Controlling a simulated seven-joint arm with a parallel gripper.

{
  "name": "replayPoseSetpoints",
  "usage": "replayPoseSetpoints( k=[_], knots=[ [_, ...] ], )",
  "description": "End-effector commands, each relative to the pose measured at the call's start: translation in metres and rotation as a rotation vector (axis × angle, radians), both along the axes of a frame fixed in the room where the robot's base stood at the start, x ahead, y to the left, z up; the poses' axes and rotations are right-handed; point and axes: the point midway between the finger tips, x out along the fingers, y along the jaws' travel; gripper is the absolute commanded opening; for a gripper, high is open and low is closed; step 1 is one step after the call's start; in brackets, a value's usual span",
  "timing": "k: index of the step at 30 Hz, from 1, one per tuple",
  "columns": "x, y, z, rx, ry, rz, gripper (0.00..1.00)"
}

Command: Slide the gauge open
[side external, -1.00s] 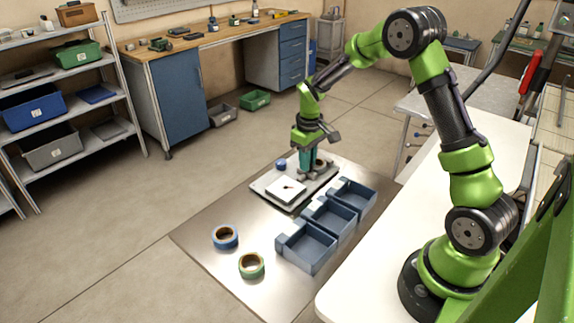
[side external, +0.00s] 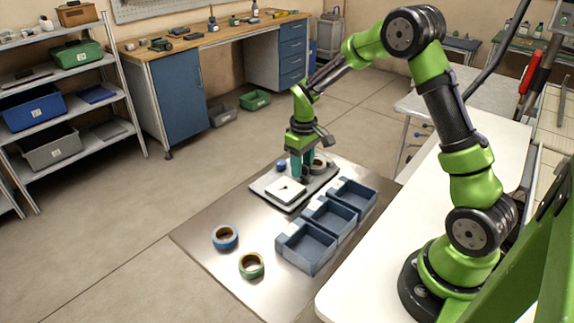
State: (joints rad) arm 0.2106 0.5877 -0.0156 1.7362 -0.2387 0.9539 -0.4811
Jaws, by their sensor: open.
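The gauge (side external: 286,192) looks like a flat grey base plate with a white block on it, at the back of the metal work surface. A blue knob or cap (side external: 281,165) shows at its far left. A tan tape reel (side external: 319,163) sits at the plate's back right, partly hidden by my gripper. My gripper (side external: 302,175) is open and points down over the back part of the gauge, its teal fingers close to the plate. I cannot tell whether they touch anything.
Three blue-grey bins (side external: 307,247) stand in a row right of the gauge. A blue tape reel (side external: 225,237) and a green tape reel (side external: 251,265) lie at the front left of the metal sheet (side external: 205,215).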

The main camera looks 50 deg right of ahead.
Motion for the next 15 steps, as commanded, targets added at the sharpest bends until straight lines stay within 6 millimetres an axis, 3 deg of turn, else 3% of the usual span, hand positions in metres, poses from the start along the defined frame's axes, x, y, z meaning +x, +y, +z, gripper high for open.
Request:
replayPoseSetpoints(
  k=[7, 15],
  knots=[
    [0.001, -0.001, 0.017, -0.003, -0.003, -0.001, 0.43],
    [0.001, -0.001, 0.08, -0.003, -0.007, 0.0, 0.43]
  ],
)
